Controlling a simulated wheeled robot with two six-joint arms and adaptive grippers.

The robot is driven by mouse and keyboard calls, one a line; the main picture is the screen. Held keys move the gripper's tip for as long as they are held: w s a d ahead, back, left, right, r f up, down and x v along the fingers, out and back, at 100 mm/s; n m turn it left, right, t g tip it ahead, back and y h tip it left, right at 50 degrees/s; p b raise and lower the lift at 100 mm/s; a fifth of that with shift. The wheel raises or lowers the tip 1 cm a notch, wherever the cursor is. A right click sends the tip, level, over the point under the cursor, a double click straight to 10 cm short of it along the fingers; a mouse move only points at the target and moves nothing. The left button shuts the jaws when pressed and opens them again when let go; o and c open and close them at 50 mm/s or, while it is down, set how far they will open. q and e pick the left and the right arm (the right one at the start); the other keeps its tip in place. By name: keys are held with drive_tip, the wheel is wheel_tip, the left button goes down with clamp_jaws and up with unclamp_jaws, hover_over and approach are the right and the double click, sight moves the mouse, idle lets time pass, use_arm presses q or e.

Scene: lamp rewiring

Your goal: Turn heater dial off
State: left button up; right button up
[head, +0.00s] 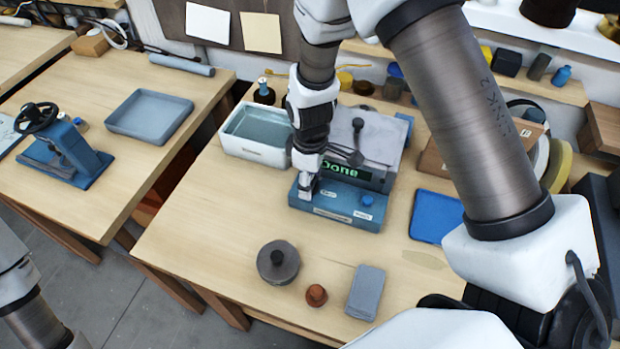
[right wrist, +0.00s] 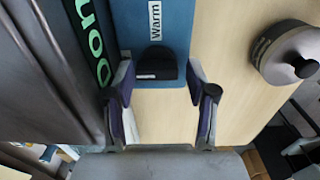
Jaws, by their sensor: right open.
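The heater is a grey metal box (head: 380,138) with a blue front panel (head: 338,209); its display (head: 348,172) reads "Done" in green. A dark dial (right wrist: 155,62) with a small white mark sits on the panel near a "Warm" label (right wrist: 155,20). My right gripper (head: 308,188) is over the left part of the panel and hides that dial in the head view. In the right wrist view my right gripper (right wrist: 160,84) is open, its fingertips on either side of the dial with gaps visible. My left gripper is out of view.
A white water basin (head: 252,148) stands left of the heater, a blue mat (head: 436,217) right of it. In front are a round grey lidded pot (head: 278,263), a small brown knobbed piece (head: 316,295) and a grey block (head: 365,292). The table's left front is clear.

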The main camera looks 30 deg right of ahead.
drive_tip(key=shift+w+r, duration=0.1)
drive_tip(key=shift+w, duration=0.05)
wheel_tip(320, 180, up, 8)
drive_tip(key=shift+f, duration=0.1)
idle(0.7)
